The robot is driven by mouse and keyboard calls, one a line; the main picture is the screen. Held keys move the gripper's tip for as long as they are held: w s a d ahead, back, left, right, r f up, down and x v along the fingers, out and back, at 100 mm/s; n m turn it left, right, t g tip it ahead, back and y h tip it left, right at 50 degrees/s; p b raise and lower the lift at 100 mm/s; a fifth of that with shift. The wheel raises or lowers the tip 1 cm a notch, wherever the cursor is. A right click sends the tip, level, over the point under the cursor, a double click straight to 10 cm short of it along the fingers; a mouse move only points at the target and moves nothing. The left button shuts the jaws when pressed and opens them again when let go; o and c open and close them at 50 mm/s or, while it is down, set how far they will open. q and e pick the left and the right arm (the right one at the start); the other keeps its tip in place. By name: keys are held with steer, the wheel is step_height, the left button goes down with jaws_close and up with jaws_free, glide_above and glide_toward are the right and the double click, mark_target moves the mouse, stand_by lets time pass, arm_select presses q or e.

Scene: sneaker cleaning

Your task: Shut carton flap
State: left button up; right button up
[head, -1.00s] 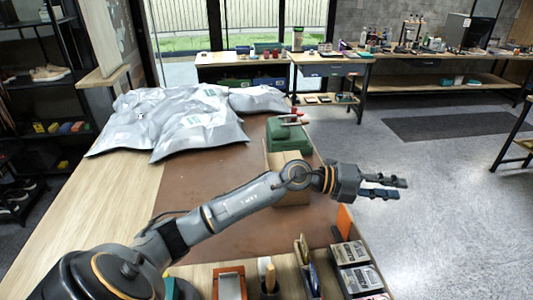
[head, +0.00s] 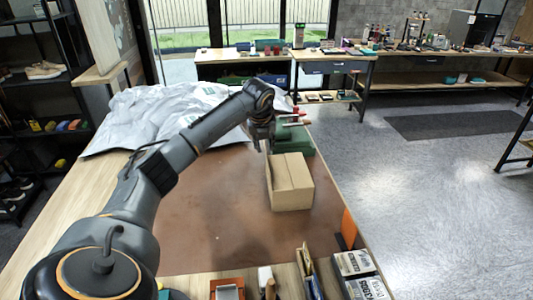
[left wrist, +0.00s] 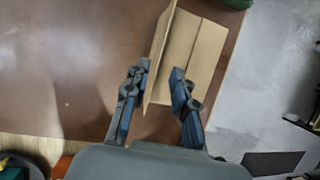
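A small brown carton (head: 292,198) stands on the brown mat near the table's right side. In the left wrist view the carton (left wrist: 192,58) shows from above. One flap (left wrist: 158,60) stands up along its left side, seen nearly edge-on; the other part of the top looks flat. My left gripper (head: 262,145) points down near the carton's far left corner. In the left wrist view my left gripper (left wrist: 159,70) has its fingers spread, one on each side of the raised flap. I cannot tell whether they touch it. My right gripper is not in view.
A green case (head: 292,138) stands just behind the carton. Grey plastic packages (head: 165,112) lie at the table's far left. Boxes (head: 355,270), an orange card (head: 349,228) and brushes (head: 308,270) stand at the front right edge. The mat (head: 215,215) left of the carton is bare.

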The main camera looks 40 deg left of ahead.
arm_select(q)
steer(key=p+x, duration=0.2)
steer(key=x, duration=0.5)
steer(key=shift+w+a+f, duration=0.1)
steer(key=shift+w+f, duration=0.05)
steer(key=shift+f, duration=0.2)
steer(key=shift+c, duration=0.5)
jaws_close()
